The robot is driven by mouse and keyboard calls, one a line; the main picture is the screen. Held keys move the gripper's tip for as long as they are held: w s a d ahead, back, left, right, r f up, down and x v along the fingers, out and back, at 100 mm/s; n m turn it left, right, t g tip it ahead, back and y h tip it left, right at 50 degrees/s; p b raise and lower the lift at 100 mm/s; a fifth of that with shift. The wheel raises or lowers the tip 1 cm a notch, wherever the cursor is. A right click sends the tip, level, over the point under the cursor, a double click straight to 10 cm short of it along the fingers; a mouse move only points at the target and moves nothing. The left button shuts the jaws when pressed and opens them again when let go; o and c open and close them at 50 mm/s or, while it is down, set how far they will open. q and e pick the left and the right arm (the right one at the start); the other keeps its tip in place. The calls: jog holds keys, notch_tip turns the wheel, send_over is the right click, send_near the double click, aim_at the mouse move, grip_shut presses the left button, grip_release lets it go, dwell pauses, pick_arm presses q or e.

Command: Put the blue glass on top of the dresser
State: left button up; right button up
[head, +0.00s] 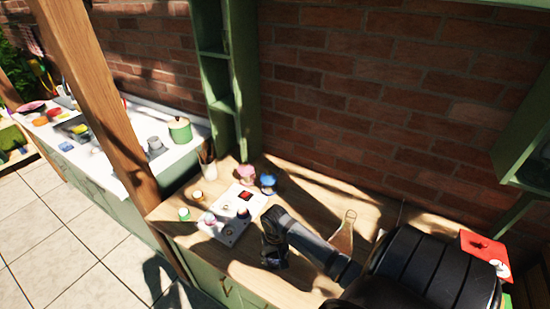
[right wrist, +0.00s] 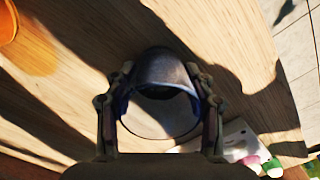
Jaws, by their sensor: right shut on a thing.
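My right gripper (head: 273,255) is low over the wooden top of the green cabinet (head: 170,212), near its front edge. In the right wrist view its two fingers (right wrist: 161,78) are closed on the sides of a rounded, dark blue-grey glass (right wrist: 163,68) with blue edges. In the head view the held glass is hard to make out against the dark gripper. Whether it touches the wood is unclear. My left gripper is not in view.
A white panel (head: 222,233) with small items lies left of the gripper. Behind it stand a pink item (head: 246,173) and a blue item (head: 268,181). A clear bottle (head: 344,232) stands to the right. A wooden post (head: 105,120) rises at left.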

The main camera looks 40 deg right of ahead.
jog(key=shift+f, duration=0.1)
jog(key=o, duration=1.3)
notch_tip(320, 180, up, 12)
jog(key=shift+r, duration=0.15)
